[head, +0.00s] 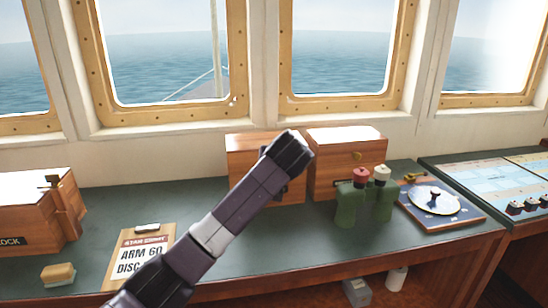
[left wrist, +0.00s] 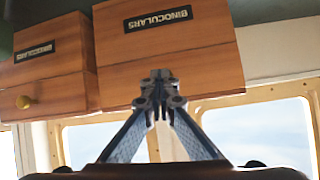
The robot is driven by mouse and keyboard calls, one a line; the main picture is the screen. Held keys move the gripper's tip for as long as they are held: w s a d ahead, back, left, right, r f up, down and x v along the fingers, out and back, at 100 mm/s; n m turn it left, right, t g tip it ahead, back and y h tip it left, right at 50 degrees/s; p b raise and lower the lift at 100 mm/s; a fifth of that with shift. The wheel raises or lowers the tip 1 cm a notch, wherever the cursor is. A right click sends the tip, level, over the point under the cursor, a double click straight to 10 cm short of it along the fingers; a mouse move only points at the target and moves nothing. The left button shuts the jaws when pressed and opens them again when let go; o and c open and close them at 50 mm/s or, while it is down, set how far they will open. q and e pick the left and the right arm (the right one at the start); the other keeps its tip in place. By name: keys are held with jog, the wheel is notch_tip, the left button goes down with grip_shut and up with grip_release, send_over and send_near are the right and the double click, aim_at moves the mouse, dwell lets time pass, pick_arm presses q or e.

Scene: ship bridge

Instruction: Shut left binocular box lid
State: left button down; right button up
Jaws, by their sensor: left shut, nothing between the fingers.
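The left binocular box (head: 240,166) is brown wood and stands against the wall under the windows. In the left wrist view, upside down, this box (left wrist: 120,45) is near, with a BINOCULARS label. Its lid part (left wrist: 215,75) shows beyond a seam. My left gripper (head: 296,146) is shut and empty, in front of the box's upper right part. In the wrist view the fingertips (left wrist: 160,77) overlap the lid part; contact is unclear. My right gripper is not in view.
A second binocular box (head: 322,172) with a knob stands close on the right. The desk (head: 150,200) between is clear.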

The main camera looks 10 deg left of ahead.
pick_arm(q)
jog(key=shift+a+f, duration=0.2)
jog(key=shift+f, duration=0.5)
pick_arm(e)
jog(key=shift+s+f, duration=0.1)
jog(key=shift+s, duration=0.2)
pick_arm(q)
jog(key=shift+r, duration=0.1)
